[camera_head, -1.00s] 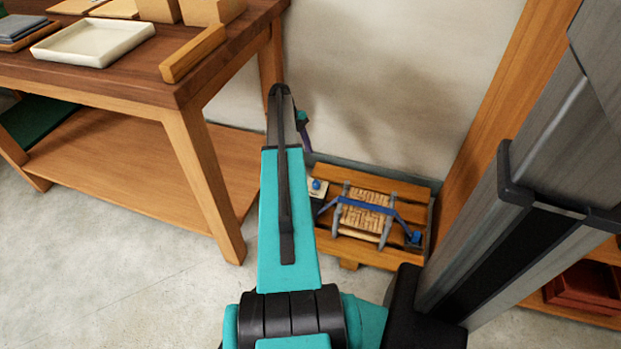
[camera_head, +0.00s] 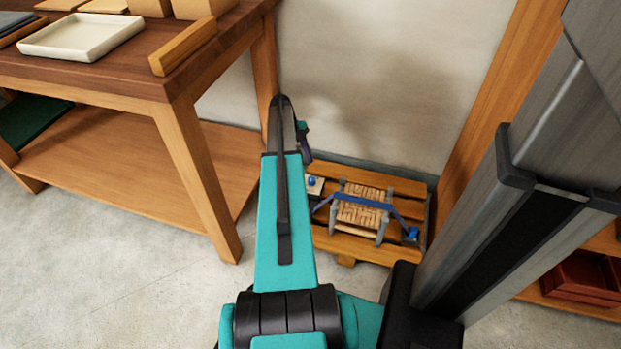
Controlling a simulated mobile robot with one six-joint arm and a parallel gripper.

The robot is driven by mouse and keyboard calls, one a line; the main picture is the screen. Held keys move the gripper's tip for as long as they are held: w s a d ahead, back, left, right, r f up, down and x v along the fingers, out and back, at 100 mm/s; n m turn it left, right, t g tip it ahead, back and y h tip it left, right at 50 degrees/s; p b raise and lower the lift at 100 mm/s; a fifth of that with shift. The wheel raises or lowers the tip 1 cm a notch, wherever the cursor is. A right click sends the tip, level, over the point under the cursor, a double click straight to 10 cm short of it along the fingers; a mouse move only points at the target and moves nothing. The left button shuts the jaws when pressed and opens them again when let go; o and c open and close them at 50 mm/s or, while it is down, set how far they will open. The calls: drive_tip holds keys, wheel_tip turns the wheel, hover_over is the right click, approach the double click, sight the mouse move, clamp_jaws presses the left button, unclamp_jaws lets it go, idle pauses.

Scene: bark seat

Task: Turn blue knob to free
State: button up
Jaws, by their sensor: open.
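A small round blue knob (camera_head: 311,181) sits on a pale block at the left end of a low slatted wooden pallet (camera_head: 345,244). A small woven bark seat (camera_head: 361,212) with grey posts lies on the pallet. A blue strap (camera_head: 366,200) crosses over it, down to another blue piece (camera_head: 412,232) at the right. Markings on the knob are too small to read. My gripper (camera_head: 306,154) shows only as a small dark part beside the far end of my teal arm, above and left of the pallet, apart from the knob. My arm hides most of it.
A wooden workbench (camera_head: 140,88) with a lower shelf stands at the left, bearing a white tray (camera_head: 82,36) and wooden blocks. A wall is behind the pallet and a wooden post (camera_head: 505,85) right of it. A red bin (camera_head: 580,278) is at lower right. Floor in front is open.

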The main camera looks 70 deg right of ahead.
sight(311, 178)
drive_tip(key=b+x, duration=0.2)
drive_tip(key=x, duration=0.5)
drive_tip(key=shift+s+f, duration=0.1)
drive_tip(key=shift+f, duration=0.2)
drive_tip(key=c, duration=1)
drive_tip(key=shift+c, duration=0.2)
